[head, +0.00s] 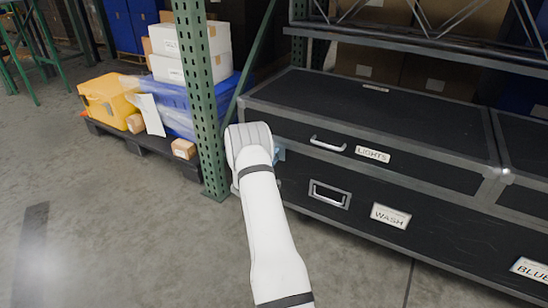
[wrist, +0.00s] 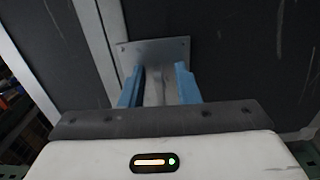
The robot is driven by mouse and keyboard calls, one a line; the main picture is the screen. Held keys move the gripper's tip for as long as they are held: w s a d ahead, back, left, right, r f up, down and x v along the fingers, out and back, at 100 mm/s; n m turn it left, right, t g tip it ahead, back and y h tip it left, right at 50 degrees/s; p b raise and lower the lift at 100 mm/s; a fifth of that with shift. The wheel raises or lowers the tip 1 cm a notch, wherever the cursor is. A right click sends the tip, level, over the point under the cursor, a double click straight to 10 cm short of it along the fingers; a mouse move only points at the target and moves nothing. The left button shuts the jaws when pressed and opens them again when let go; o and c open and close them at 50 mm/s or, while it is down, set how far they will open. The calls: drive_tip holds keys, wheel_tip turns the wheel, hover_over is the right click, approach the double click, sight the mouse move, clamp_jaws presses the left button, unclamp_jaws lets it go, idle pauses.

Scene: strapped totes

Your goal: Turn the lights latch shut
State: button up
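The black case labelled LIGHTS (head: 372,154) has a dark lid and grey metal edges, with a silver handle on its front. My gripper (head: 279,153) is at the left part of that case's front, and my white wrist hides most of this spot. In the wrist view, a grey metal latch plate (wrist: 157,48) is fixed to the dark panel beside a pale edge strip. My gripper's two blue fingers (wrist: 158,84) stand apart in front of the plate, one on each side of a grey latch piece. I cannot tell whether they touch it.
The case labelled WASH (head: 391,215) lies below, with a recessed handle. A green rack post (head: 200,100) stands close left of my arm. Further left, a pallet (head: 135,143) holds a yellow case, blue-wrapped goods and white boxes. The floor in front is clear.

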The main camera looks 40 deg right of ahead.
drive_tip(key=p+v, duration=0.2)
drive_tip(key=v, duration=0.5)
drive_tip(key=shift+a+p, duration=0.4)
drive_tip(key=shift+s, duration=0.1)
drive_tip(key=s+a+r+m+g+y+p, duration=0.1)
drive_tip(key=s+a+r+m+g+p, duration=0.15)
drive_tip(key=s+r+p, duration=0.65)
drive_tip(key=s+a+r+m+g+y+p, duration=0.1)
drive_tip(key=a+r+g+y+p, duration=0.15)
drive_tip(key=r, duration=1.15)
drive_tip(key=s+a+r+m+g+y+p, duration=0.15)
drive_tip(key=s+a+r+g+p, duration=0.3)
drive_tip(key=r, duration=0.75)
drive_tip(key=s+a+r+t+y+p, duration=0.2)
drive_tip(key=s+a+r+y+p, duration=0.3)
drive_tip(key=s+a+r+p, duration=0.4)
drive_tip(key=s+a+r+t+y+p, duration=0.3)
drive_tip(key=s+a+r+y+p, duration=0.3)
drive_tip(key=s+a+r+p, duration=0.4)
drive_tip(key=a+r+p, duration=0.2)
drive_tip(key=a+r, duration=0.4)
drive_tip(key=shift+a+r+n+y+p, duration=0.2)
drive_tip(key=shift+r+n+y+p, duration=0.1)
drive_tip(key=shift+r+p, duration=0.05)
drive_tip(key=shift+s, duration=0.15)
